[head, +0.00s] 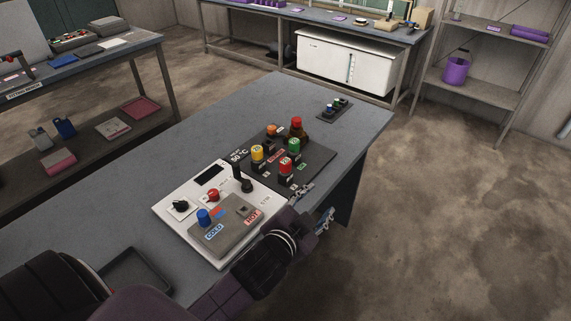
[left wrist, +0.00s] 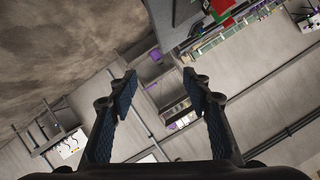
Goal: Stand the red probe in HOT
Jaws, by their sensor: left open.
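A white panel (head: 178,222) on the bench carries a grey block (head: 228,234) with COLD (head: 214,232) and HOT (head: 252,217) labels. A blue-topped piece (head: 204,216) stands at COLD. A dark opening (head: 243,210) by HOT looks empty. A red-topped piece (head: 287,166) stands upright at the near side of a black board (head: 318,165). Another red top (head: 296,123) is at its back; I cannot tell which is the red probe. My left gripper (head: 316,205) is open and empty beyond the bench's right edge; its spread fingers also show in the left wrist view (left wrist: 160,85).
Yellow (head: 257,152), green (head: 293,146) and orange (head: 272,131) tops crowd the black board. A red knob (head: 213,195) and a black upright piece (head: 243,182) are on the white panel. A dark tray (head: 139,270) lies near left. The bench's far left is clear.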

